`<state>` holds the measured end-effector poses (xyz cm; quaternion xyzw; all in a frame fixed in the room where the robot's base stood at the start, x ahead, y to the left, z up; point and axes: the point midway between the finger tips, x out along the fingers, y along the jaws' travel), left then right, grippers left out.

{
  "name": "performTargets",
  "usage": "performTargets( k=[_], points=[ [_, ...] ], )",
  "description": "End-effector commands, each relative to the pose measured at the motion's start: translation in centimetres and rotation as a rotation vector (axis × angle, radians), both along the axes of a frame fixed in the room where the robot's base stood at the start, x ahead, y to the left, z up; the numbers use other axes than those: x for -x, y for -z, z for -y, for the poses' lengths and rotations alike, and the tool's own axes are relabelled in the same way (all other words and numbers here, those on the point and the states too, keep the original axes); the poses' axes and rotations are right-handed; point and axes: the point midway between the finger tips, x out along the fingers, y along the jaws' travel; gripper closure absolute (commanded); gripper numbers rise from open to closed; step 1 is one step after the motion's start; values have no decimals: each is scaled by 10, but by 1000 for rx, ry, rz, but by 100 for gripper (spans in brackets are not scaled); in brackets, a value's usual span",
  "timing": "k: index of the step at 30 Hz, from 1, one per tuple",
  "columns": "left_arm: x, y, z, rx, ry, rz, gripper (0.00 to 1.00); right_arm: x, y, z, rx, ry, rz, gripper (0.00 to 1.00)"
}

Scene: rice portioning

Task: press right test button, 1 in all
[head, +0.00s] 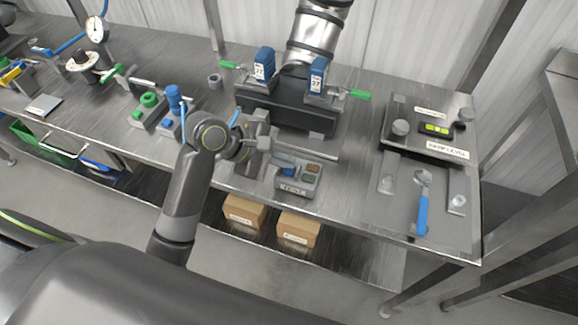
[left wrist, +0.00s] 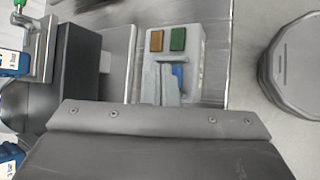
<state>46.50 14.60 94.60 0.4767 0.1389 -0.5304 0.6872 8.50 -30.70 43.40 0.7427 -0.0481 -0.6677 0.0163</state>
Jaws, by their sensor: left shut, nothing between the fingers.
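A grey control box (head: 297,189) marked "TEST" stands near the front edge of the metal bench. On its top are a blue button (head: 288,171), a brown button (head: 313,168) and a green button (head: 309,178). My left gripper (head: 281,162) is shut and empty, its tips at the blue-button side of the box. In the left wrist view, the shut fingers (left wrist: 167,84) partly cover the blue button (left wrist: 178,74). The brown button (left wrist: 156,40) and green button (left wrist: 178,39) are uncovered there. Contact with the blue button cannot be told. My right gripper is not in view.
A dark fixture (head: 283,112) with blue clamps stands behind the box, under a large silver cylinder (head: 318,38). Cardboard boxes (head: 298,229) sit on the lower shelf. Green and blue fittings (head: 147,110) stand left.

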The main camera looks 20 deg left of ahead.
Motion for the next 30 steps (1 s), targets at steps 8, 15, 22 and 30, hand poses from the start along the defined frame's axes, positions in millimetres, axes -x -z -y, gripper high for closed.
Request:
performTargets(
  k=[8, 15, 22, 30],
  points=[
    [0, 4, 0, 0, 1, -1, 100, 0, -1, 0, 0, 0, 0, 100],
    [0, 7, 0, 0, 0, -3, 100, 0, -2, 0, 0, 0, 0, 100],
    [0, 8, 0, -1, 0, -2, 100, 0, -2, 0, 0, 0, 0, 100],
    [0, 5, 0, -1, -1, -3, 100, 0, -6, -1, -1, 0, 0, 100]
  ],
)
